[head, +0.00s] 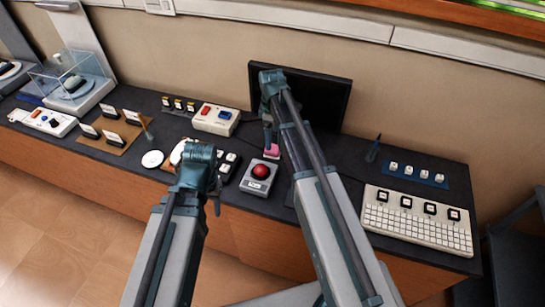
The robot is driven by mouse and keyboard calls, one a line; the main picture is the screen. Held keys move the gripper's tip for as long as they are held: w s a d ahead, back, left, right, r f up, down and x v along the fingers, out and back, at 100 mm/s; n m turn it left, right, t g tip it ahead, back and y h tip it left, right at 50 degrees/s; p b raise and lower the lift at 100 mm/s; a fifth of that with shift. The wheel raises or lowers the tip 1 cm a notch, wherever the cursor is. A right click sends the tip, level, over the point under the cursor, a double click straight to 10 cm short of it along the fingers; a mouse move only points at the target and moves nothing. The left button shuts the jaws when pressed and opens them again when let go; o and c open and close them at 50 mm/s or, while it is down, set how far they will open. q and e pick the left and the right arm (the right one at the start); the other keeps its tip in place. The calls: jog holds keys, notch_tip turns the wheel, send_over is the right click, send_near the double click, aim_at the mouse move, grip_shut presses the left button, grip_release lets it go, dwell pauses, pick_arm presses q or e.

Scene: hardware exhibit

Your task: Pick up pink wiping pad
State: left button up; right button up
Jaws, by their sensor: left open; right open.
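The pink wiping pad (271,153) is a small pink block on the dark counter, behind the red button box and in front of the black monitor. My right gripper (268,146) points down right at the pad, with its wrist above and behind. It is open; the fingers hide part of the pad, and I cannot tell whether they touch it. My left gripper (217,204) is open and empty near the counter's front edge, left of the red button box. Its wrist hides part of the things behind it.
The red button box (258,178) stands just in front of the pad. The black monitor (325,98) rises behind it, partly hidden by my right arm. A keyboard panel (418,220) lies to the right.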

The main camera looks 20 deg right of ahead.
aim_at(273, 147)
notch_tip(273, 147, down, 3)
jog(key=shift+f+b, duration=0.15)
jog(key=shift+b, duration=0.95)
pick_arm(q)
notch_tip(273, 147, down, 3)
jog(key=shift+f, duration=0.1)
pick_arm(e)
jog(key=f+b, duration=0.5)
jog(key=shift+w+d+f, duration=0.1)
jog(key=shift+w+d, duration=0.1)
jog(key=shift+w, duration=0.15)
pick_arm(q)
notch_tip(273, 147, down, 5)
jog(key=shift+f, duration=0.1)
pick_arm(e)
jog(key=c, duration=1.4)
